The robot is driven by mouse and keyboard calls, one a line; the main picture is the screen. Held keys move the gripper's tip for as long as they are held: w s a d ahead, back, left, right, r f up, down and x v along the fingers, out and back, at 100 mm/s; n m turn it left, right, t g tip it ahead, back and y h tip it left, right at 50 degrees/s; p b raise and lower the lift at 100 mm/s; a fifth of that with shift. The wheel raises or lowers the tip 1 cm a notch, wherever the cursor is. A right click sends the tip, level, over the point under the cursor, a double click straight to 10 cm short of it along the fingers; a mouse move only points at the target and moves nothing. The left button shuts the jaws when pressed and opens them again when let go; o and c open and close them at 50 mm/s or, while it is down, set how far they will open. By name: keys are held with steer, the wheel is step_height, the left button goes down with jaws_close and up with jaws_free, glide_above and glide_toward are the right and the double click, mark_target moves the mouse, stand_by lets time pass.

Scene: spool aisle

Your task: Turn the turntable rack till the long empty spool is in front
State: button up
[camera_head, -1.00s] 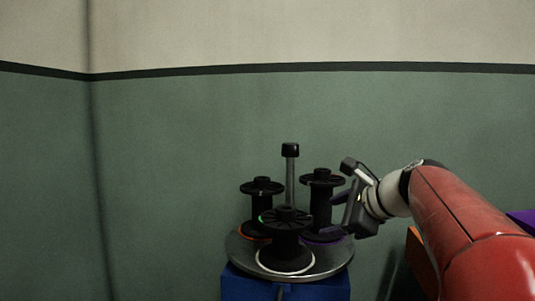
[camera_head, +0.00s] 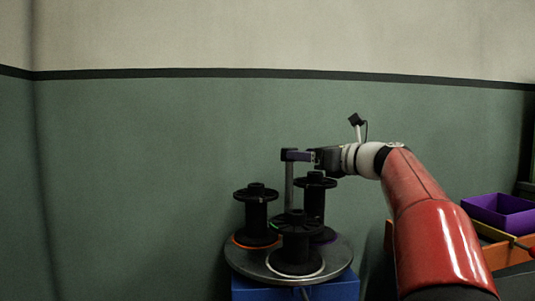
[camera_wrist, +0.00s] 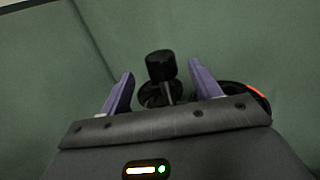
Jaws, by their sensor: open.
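The turntable rack is a round grey plate (camera_head: 240,262) on a blue base (camera_head: 295,290). It bears three black spools: one at left with an orange ring (camera_head: 256,212), one in front with a white ring (camera_head: 297,245), one at back right with a purple ring (camera_head: 315,202). I cannot tell wound from empty. A thin grey post (camera_head: 289,190) rises from the middle. My gripper (camera_head: 298,155) is level at the post's top, open. In the wrist view, the post's black knob (camera_wrist: 160,66) lies between the purple fingers, with gaps on both sides. The fingers hide the knob in the head view.
At right, a purple bin (camera_head: 500,213) and an orange container (camera_head: 505,255) stand beyond my red arm. A green wall (camera_head: 150,170) is behind the rack. The space left of the rack is clear.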

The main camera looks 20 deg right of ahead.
mark_target(284, 152)
steer(key=p+x, duration=0.1)
steer(key=x, duration=0.6)
jaws_close()
stand_by(0.4)
